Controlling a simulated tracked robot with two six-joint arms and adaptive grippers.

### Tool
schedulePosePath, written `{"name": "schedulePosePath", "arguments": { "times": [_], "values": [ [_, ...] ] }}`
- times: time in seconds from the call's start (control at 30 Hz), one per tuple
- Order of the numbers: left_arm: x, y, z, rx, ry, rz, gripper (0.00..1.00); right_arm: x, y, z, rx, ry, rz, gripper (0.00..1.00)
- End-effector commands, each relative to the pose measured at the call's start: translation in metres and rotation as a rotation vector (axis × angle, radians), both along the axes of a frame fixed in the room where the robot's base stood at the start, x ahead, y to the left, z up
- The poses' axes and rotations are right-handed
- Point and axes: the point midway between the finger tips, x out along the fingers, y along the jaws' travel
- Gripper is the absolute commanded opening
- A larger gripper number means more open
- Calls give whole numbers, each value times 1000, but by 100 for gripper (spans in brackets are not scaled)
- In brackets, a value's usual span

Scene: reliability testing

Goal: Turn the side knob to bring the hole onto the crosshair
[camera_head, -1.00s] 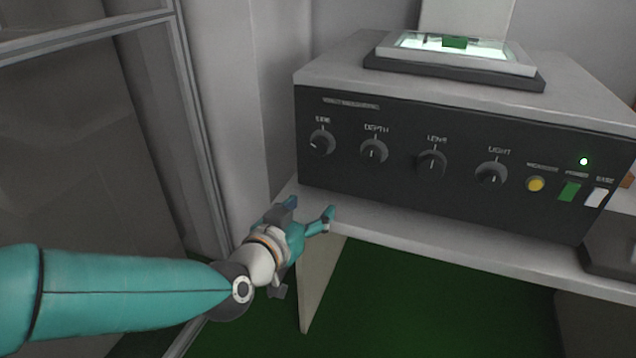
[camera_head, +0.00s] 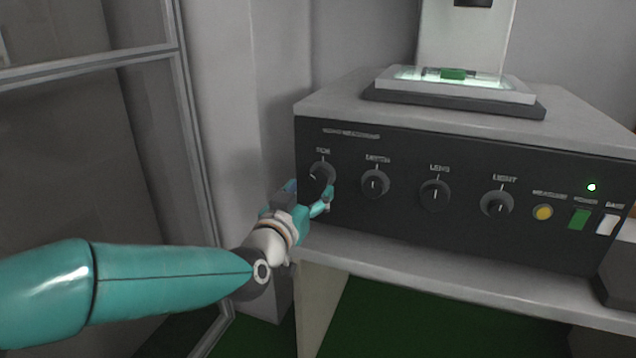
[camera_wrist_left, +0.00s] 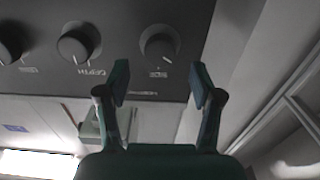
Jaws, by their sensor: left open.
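The side knob (camera_head: 322,175) is a dark round dial at the left end of the black front panel, partly hidden by my gripper. My left gripper (camera_head: 316,196) is just in front of and slightly below it. In the left wrist view the side knob (camera_wrist_left: 158,44) shows whole, with a white pointer mark. It sits beyond the open, empty fingers (camera_wrist_left: 160,85) and apart from them. The green piece (camera_head: 453,75) lies on the lit stage (camera_head: 465,92) on top of the machine. No hole or crosshair can be made out. My right gripper is not in view.
The depth knob (camera_head: 375,184), lens knob (camera_head: 435,194) and light knob (camera_head: 497,205) run to the right. Beyond them are a yellow button (camera_head: 543,213), a green switch (camera_head: 580,219) and a white switch (camera_head: 607,225). A glass-panelled frame (camera_head: 190,150) stands at the left.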

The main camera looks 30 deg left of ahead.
Motion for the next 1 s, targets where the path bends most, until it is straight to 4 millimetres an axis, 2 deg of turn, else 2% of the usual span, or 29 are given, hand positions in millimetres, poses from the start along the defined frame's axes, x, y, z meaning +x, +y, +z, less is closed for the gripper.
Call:
{"name": "schedulePosePath", "arguments": {
  "times": [0.1, 0.3, 0.7, 1.0],
  "values": [
    [22, 5, -1, 1, 2, -1, 66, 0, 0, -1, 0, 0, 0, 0],
    [45, 10, 0, 0, 1, -1, 66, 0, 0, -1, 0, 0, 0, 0],
    [51, 11, 0, 0, 1, -2, 66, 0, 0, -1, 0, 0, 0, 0],
    [50, 11, 0, 0, 1, -2, 16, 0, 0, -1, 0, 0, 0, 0]
  ]
}}
